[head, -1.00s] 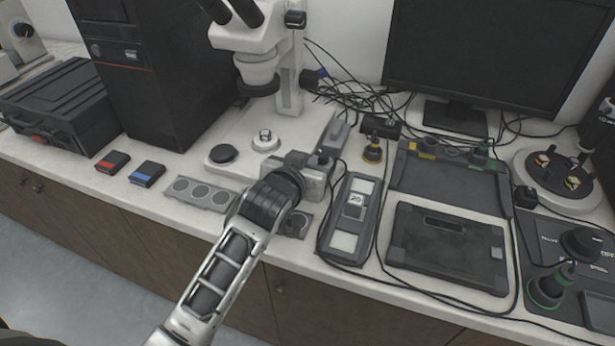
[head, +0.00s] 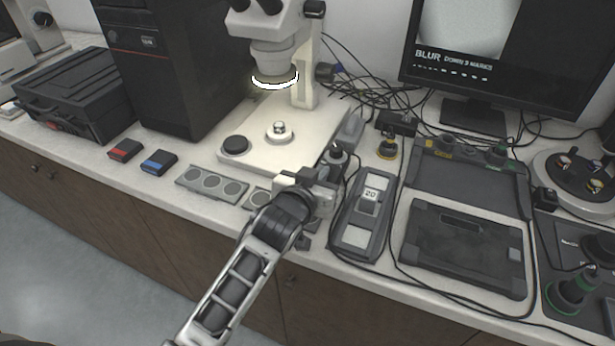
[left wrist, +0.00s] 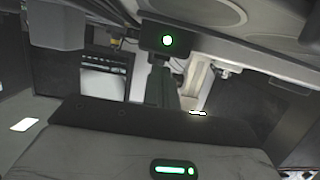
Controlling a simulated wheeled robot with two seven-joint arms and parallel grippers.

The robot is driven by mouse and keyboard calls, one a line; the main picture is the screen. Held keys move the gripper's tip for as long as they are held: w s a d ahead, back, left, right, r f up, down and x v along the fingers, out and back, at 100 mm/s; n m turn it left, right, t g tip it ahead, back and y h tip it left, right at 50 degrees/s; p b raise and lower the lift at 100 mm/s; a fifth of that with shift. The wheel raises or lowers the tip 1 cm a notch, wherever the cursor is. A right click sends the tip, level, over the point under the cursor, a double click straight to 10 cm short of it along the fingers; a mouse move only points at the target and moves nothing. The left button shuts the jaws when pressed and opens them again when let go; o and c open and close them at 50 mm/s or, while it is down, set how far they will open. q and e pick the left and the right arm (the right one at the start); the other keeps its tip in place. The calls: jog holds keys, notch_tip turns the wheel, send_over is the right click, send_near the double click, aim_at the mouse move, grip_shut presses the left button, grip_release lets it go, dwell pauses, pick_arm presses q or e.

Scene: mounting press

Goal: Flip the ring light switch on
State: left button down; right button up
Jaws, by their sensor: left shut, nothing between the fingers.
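The ring light (head: 275,82) under the microscope head is lit as a bright white ring. My left gripper (head: 328,172) is shut and empty, at the front right corner of the microscope's white base. It is close to a small dark round knob (head: 338,154). The ring light switch cannot be made out clearly in the head view; my gripper covers part of that spot. A bright spot of the lit ring also shows in the left wrist view (left wrist: 198,112). My right gripper is in neither view.
The monitor (head: 480,60) shows a grey picture and the words "BLUR DOWN 3 MARKS". A grey holder (head: 355,236) with a block marked 20 lies just right of my gripper. Loose cables (head: 365,100) run behind. A grey three-disc strip (head: 211,186) lies left.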

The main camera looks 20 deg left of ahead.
pick_arm(q)
jog(key=shift+d+f, duration=0.1)
jog(key=shift+f, duration=0.15)
jog(key=shift+r+p, duration=0.25)
jog(key=shift+p, duration=0.1)
notch_tip(320, 180, up, 2)
jog(key=shift+r+p, duration=0.25)
jog(key=shift+p, duration=0.95)
jog(key=b+v, duration=0.2)
jog(key=v, duration=0.8)
jog(key=shift+s, duration=0.4)
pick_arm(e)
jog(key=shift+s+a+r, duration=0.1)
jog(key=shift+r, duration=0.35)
